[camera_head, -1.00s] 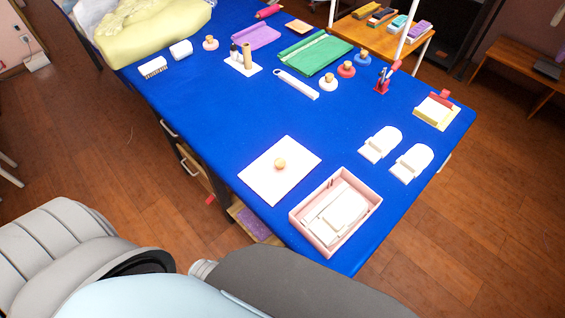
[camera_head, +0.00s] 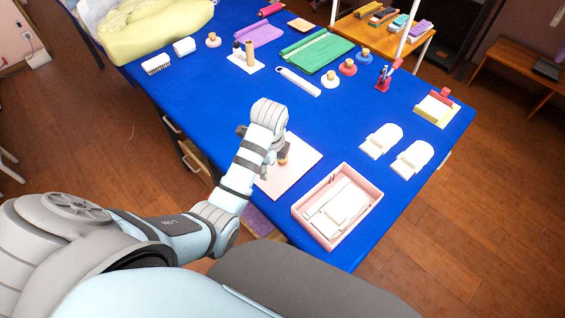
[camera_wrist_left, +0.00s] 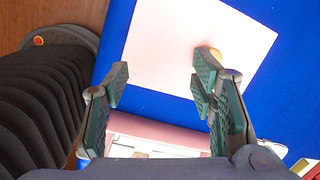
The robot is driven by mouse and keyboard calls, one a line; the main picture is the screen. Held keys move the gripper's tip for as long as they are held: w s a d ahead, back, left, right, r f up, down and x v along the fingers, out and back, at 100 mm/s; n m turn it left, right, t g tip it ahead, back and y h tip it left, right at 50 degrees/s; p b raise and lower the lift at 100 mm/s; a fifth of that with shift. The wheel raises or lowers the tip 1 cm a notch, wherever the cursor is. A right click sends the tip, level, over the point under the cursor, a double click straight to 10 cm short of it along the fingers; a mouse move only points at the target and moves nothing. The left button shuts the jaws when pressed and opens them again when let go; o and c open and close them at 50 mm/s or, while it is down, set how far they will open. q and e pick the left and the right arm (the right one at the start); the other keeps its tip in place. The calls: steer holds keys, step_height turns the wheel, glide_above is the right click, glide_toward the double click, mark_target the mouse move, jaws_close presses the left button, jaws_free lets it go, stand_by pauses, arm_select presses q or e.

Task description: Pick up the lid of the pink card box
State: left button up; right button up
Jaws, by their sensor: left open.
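The lid (camera_head: 304,160) is a flat pale pink square with a small round wooden knob, lying on the blue table beside the open pink card box (camera_head: 372,205). My left gripper (camera_head: 280,154) is over the lid and covers part of it in the head view. In the left wrist view my left gripper (camera_wrist_left: 158,84) is open and empty. The lid (camera_wrist_left: 185,40) fills the upper middle there. The orange knob (camera_wrist_left: 214,53) shows just behind the right fingertip, not midway between the fingers. Part of the box (camera_wrist_left: 160,132) shows between the fingers. My right gripper is out of view.
The box holds white pieces. Two white slipper-like items (camera_head: 382,140) lie right of it. A white strip (camera_head: 298,82), several knobbed discs and a green folded cloth (camera_head: 318,52) lie farther back. The blue cloth (camera_head: 350,110) between them is clear.

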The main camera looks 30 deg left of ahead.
mark_target(282, 161)
arm_select(q)
steer(key=w+d+r+m+g, duration=0.1)
steer(key=w+r+m, duration=0.5)
steer(key=w+r, duration=0.1)
steer(key=shift+m, duration=0.3)
steer(key=f+b, duration=0.1)
steer(key=f, duration=0.3)
steer(key=f+b, duration=0.1)
steer(key=f, duration=0.4)
steer(key=a+f+b, duration=0.1)
steer(key=f, duration=0.4)
steer(key=shift+w+b, duration=0.35)
steer(key=shift+b, duration=0.05)
jaws_close()
